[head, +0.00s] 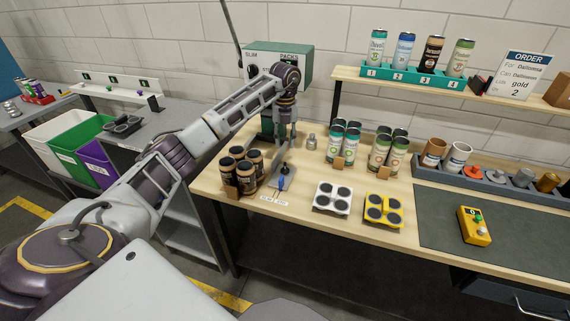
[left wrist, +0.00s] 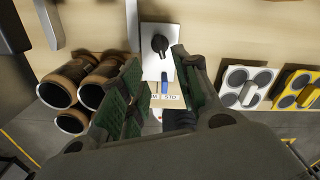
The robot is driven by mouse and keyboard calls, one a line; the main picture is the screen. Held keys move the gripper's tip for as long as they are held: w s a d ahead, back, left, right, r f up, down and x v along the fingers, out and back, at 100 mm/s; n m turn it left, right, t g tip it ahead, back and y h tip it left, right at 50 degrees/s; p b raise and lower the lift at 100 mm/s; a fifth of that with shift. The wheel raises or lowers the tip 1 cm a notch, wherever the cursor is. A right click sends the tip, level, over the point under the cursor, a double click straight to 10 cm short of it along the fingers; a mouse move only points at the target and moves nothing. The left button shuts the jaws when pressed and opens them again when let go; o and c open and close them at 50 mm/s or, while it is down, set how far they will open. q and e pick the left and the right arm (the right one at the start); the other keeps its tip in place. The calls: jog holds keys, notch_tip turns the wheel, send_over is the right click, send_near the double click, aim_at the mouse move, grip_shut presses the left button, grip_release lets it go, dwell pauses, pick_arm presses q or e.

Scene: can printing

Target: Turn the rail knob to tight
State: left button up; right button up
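A black knob (left wrist: 160,44) sits on a pale plate (left wrist: 151,66) on the bench; I take it to be the rail knob. A blue handle (left wrist: 165,84) stands in front of it, with a small printed label (left wrist: 166,98) whose words I cannot read fully. In the head view the blue handle (head: 281,184) and the plate (head: 272,190) lie below my left gripper (head: 284,150). In the left wrist view my left gripper (left wrist: 157,60) has its green-padded fingers spread, with the knob between and beyond the tips, apparently not touched. My right gripper is in neither view.
Brown cans (head: 246,176) stand close left of the plate. A white four-hole tray (head: 333,198) and a yellow one (head: 383,209) lie to the right. A teal machine (head: 295,64) stands behind. Green-labelled cans (head: 380,152) stand farther right.

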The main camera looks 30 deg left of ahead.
aim_at(285, 165)
pick_arm(q)
notch_tip(285, 165, down, 12)
jog(key=shift+r+p, duration=0.1)
jog(key=shift+p, duration=0.55)
grip_shut()
